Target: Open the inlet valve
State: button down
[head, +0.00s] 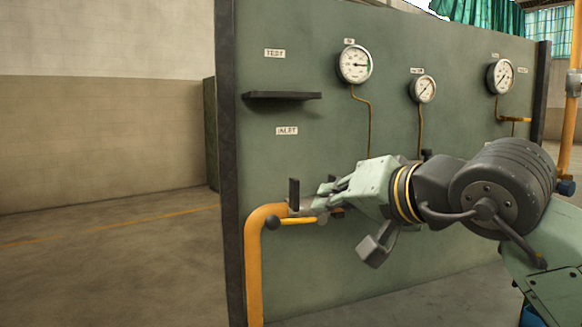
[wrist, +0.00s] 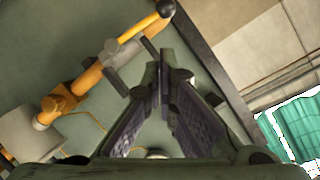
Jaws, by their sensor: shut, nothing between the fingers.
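The inlet valve sits at the top of the bent orange pipe (head: 255,262), below the "INLET" label (head: 287,131). Its yellow lever (head: 298,221) lies about level, with a dark ball knob (head: 272,222) at its left end. In the wrist view the lever (wrist: 138,28) and knob (wrist: 165,8) show at the top, left of and beyond the fingers. My gripper (head: 318,203) is shut and empty, close by the valve in the head view, hiding part of it. In the wrist view the fingertips (wrist: 163,58) meet, apart from the lever.
A dark upright plate (head: 294,193) stands beside the valve. A dark shelf (head: 283,95) juts from the green panel (head: 300,275) above it. Several gauges, including one at left (head: 354,64), line the panel's top. Open floor (head: 120,260) lies to the left.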

aim_at(294, 205)
jog(key=shift+g, duration=0.3)
jog(key=p+x, duration=0.3)
jog(key=x, duration=0.7)
jog(key=shift+s+r+p, duration=0.1)
jog(key=shift+p, duration=0.2)
